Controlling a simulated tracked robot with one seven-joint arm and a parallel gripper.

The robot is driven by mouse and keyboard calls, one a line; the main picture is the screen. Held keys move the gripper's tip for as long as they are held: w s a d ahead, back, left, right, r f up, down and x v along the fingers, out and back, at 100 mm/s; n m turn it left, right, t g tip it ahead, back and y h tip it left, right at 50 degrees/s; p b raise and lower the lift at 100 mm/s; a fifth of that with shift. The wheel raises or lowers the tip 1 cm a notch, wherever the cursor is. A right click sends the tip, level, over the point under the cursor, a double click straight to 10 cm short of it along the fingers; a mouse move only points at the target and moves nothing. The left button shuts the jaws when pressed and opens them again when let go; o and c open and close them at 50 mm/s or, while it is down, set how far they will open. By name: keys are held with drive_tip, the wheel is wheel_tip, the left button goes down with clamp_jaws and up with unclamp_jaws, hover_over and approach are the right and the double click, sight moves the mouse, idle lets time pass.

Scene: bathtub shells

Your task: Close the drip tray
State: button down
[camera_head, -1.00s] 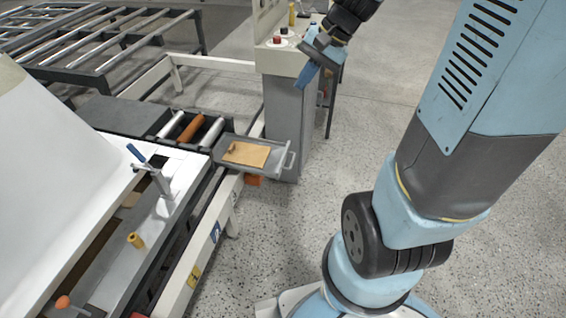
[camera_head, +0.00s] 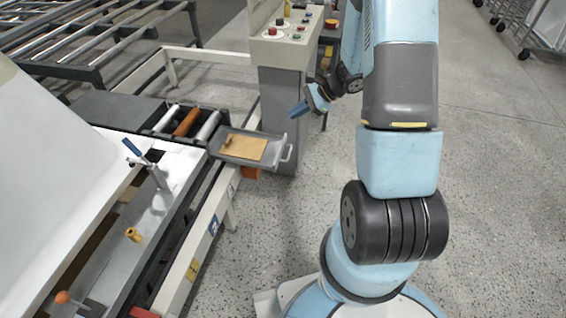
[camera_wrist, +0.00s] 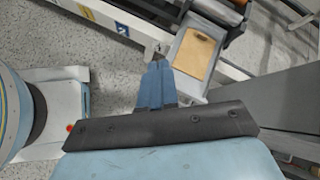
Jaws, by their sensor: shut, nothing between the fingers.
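The drip tray (camera_head: 228,153) is a shallow grey tray, pulled out from the machine, with a handle (camera_head: 287,153) on its right end. A tan sheet (camera_head: 246,147) with a small brown piece lies in it. My gripper (camera_head: 294,113) has blue fingers, shut and empty, in the air to the upper right of the tray, apart from it in the head view. In the wrist view, my shut fingers (camera_wrist: 156,75) point toward the tray (camera_wrist: 178,50), with the tan sheet (camera_wrist: 195,54) showing in it.
A grey control cabinet (camera_head: 282,90) with buttons stands just behind the tray and close to my gripper. Rollers (camera_head: 187,122) lie to the tray's left. A white frame rail (camera_head: 203,240) runs below it. The speckled floor (camera_head: 275,215) in front is clear.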

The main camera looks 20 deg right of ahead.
drive_tip(key=d+f+m+t, duration=0.1)
drive_tip(key=d+f+m, duration=0.25)
drive_tip(key=f, duration=0.85)
drive_tip(key=m+t+h, duration=0.1)
drive_tip(key=m, duration=0.3)
approach(277, 164)
wheel_tip(277, 164, down, 3)
drive_tip(key=a, duration=0.1)
drive_tip(key=w+a, duration=0.1)
drive_tip(key=a, duration=0.2)
drive_tip(key=shift+w+a+f, duration=0.15)
drive_tip(key=shift+w+f, duration=0.1)
drive_tip(key=shift+f, duration=0.05)
